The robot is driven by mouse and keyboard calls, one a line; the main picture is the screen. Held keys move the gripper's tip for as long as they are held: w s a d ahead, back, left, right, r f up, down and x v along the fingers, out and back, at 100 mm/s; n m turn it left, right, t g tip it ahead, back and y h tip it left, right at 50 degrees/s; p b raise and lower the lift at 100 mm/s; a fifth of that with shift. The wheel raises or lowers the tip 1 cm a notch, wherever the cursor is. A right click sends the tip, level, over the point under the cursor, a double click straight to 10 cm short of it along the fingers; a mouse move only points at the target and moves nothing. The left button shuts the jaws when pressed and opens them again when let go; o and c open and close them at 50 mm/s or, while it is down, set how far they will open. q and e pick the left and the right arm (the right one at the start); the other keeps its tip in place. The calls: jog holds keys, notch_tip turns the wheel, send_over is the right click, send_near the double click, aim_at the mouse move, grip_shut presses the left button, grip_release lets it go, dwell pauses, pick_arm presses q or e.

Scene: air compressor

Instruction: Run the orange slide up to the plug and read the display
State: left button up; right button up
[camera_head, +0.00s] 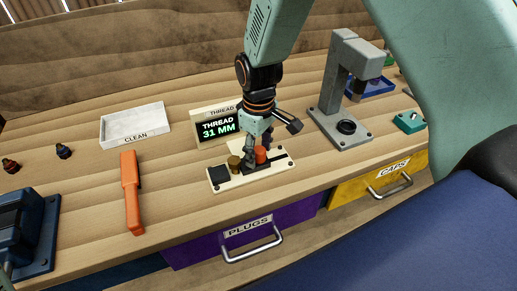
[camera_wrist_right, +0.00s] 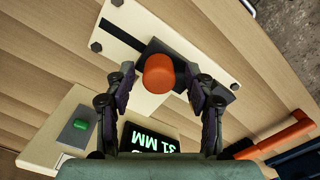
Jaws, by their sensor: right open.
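The orange slide (camera_head: 261,155) is a round knob on a dark carriage, on a cream gauge plate (camera_head: 283,162). The brass plug (camera_head: 234,163) stands on the plate just left of the slide, with a black block (camera_head: 219,175) beyond it. The display (camera_head: 218,127) behind reads THREAD 31 MM. My right gripper (camera_head: 259,146) points down over the slide. In the wrist view, its open fingers (camera_wrist_right: 160,90) lie on either side of the orange knob (camera_wrist_right: 158,72), with gaps showing. The plug is not clear in that view. My left gripper is not in view.
A white CLEAN tray (camera_head: 135,126) and an orange-handled tool (camera_head: 131,192) lie to the left. A grey press-like stand (camera_head: 341,95) is at right. PLUGS (camera_head: 240,235) and CAPS (camera_head: 385,178) drawers are below the bench front.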

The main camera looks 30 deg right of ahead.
aim_at(258, 149)
jog(key=shift+w, duration=0.15)
jog(key=shift+r, duration=0.35)
notch_tip(258, 149, up, 11)
jog(key=shift+r, duration=0.15)
jog(key=shift+a, duration=0.1)
